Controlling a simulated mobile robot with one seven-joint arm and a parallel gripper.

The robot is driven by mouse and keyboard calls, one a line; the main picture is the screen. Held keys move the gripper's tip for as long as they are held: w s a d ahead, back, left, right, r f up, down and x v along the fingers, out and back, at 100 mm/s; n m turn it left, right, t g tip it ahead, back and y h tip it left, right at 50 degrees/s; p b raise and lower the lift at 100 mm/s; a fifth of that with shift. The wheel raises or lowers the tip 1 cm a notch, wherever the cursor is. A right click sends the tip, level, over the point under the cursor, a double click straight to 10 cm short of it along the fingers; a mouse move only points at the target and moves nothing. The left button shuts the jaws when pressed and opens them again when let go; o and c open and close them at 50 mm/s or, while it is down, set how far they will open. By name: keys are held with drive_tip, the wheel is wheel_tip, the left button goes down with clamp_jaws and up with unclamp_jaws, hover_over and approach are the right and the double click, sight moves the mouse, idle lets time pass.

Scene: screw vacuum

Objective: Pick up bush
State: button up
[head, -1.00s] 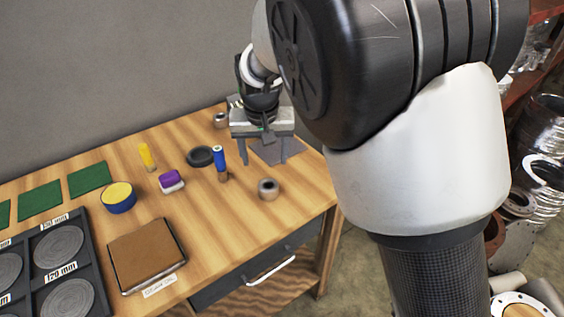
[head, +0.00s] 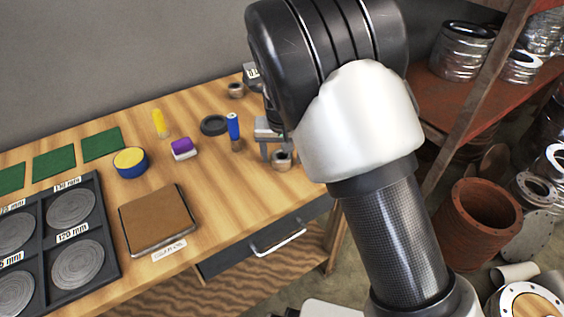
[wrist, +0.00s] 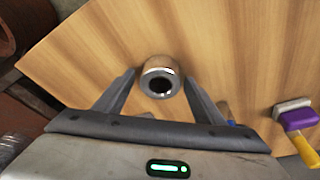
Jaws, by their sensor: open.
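A grey metal bush (wrist: 160,77) stands upright on the wooden table in the wrist view, its dark bore facing the camera. In that view it lies between the tips of the two fingers of my gripper (wrist: 159,80), which are open with a gap on each side. In the head view, the near bush (head: 281,159) stands by the table's right edge, close to my gripper (head: 278,150), and my arm hides much of the gripper. A second similar bush (head: 236,90) stands farther back.
A brown pad (head: 158,220) lies near the front edge. Shelves with metal parts stand at the right.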

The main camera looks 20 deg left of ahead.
drive_tip(key=shift+w+f, duration=0.1)
drive_tip(key=shift+f, duration=0.05)
drive_tip(key=shift+c, duration=0.3)
drive_tip(key=c, duration=1.4)
drive_tip(key=shift+c, duration=0.4)
